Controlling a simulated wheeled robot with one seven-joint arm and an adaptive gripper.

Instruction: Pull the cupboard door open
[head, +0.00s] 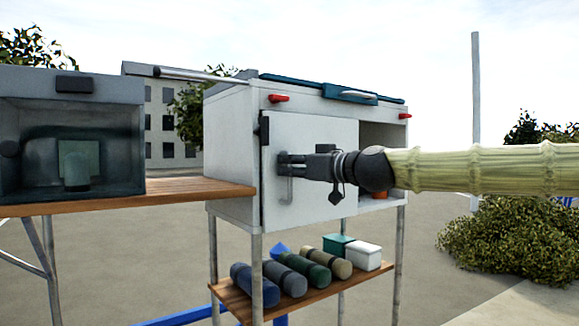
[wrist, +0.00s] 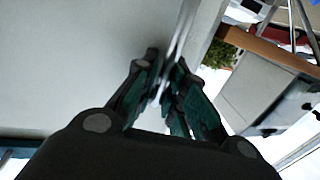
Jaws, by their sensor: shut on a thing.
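The cupboard (head: 232,150) is a pale grey box on thin legs. Its white door (head: 315,135) covers the left part of the front, and a dark gap runs along the door's left edge. I cannot tell how far the door stands out. A grey bar handle (head: 286,192) is upright near that edge. My gripper (head: 284,164) reaches in from the right and is shut on the handle. In the wrist view, the fingers (wrist: 166,82) close around the shiny handle bar (wrist: 183,32), beside the pale door panel (wrist: 70,60). The fingertips partly hide the bar.
The cupboard's right part is open, with an orange thing (head: 383,193) inside, partly behind my arm. A wooden shelf (head: 235,303) below holds several rolls and two small boxes. A wooden counter (head: 190,190) with a glass-fronted box (head: 100,150) adjoins at left. Red knobs (head: 278,98) project above the door.

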